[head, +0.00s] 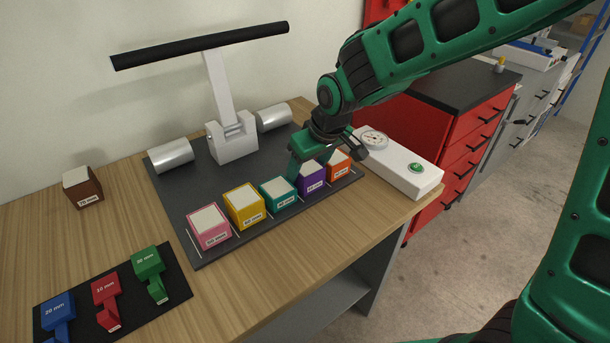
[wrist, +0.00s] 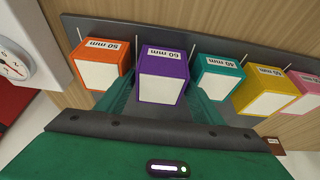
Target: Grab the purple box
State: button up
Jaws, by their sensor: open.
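The purple box (head: 311,180) stands in a row of coloured boxes on the dark mat, between the teal box and the orange box. In the wrist view the purple box (wrist: 162,66) is near the middle, with a white top and a label reading 60 mm. My gripper (head: 311,163) is open and over the purple box. In the wrist view its green fingers reach down on either side of the box, one towards the orange box and one towards the teal box. Contact with the box cannot be made out. The far finger is mostly hidden in the head view.
The teal box (head: 278,194) and orange box (head: 339,163) stand close on either side. Yellow (head: 244,206) and pink (head: 208,227) boxes continue the row. A white device with a dial (head: 405,172) lies right of the mat. The grey-white former (head: 232,140) stands behind.

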jog(key=shift+c, duration=0.2)
jog(key=c, duration=0.9)
jog(key=shift+o, duration=0.2)
jog(key=shift+r, duration=0.2)
